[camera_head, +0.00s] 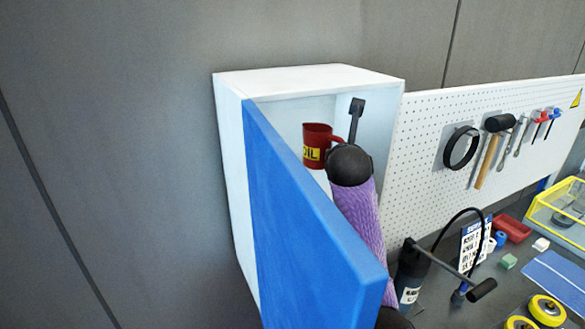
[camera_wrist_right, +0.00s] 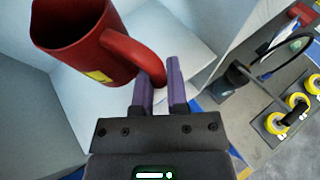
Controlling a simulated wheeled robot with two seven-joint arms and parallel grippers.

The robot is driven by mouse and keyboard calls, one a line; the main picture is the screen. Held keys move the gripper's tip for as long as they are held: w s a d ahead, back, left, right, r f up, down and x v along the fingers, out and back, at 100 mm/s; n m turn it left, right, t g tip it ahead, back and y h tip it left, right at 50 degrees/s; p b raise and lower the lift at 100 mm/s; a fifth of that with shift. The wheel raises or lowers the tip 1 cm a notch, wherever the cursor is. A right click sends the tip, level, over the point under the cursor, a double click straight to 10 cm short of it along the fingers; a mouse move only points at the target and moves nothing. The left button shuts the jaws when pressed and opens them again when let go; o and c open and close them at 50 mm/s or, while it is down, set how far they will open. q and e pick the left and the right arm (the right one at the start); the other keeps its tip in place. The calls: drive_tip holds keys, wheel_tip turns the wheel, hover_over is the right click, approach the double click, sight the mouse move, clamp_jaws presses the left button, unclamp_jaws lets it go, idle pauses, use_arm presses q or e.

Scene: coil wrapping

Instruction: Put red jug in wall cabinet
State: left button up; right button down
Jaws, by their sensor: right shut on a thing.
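The red jug (camera_head: 316,146) with a yellow "OIL" label appears within the opening of the white wall cabinet (camera_head: 305,78), upright in the head view. The cabinet's blue door (camera_head: 300,220) is swung open toward me. In the right wrist view the jug (camera_wrist_right: 85,38) is at the upper left, its handle reaching between the purple fingers. My right gripper (camera_wrist_right: 158,84) is shut on the handle; in the head view its fingers are largely hidden behind my arm. I cannot tell whether the jug's base touches a shelf. My left gripper is not in view.
A white pegboard (camera_head: 430,130) with hanging tools adjoins the cabinet on the right. Below it, the dark workbench (camera_head: 440,300) carries a black pump-like bottle (camera_head: 412,275), a red tray (camera_head: 512,228), a yellow-framed box (camera_head: 560,208) and yellow rollers (camera_head: 546,310). The open door stands left of my arm.

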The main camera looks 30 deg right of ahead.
wheel_tip(320, 180, down, 10)
drive_tip(key=p, duration=0.1)
drive_tip(key=shift+s+r, duration=0.15)
drive_tip(key=shift+s, duration=0.05)
drive_tip(key=c, duration=0.6)
unclamp_jaws()
drive_tip(key=shift+c, duration=0.2)
drive_tip(key=b+v, duration=0.1)
drive_tip(key=v, duration=1.1)
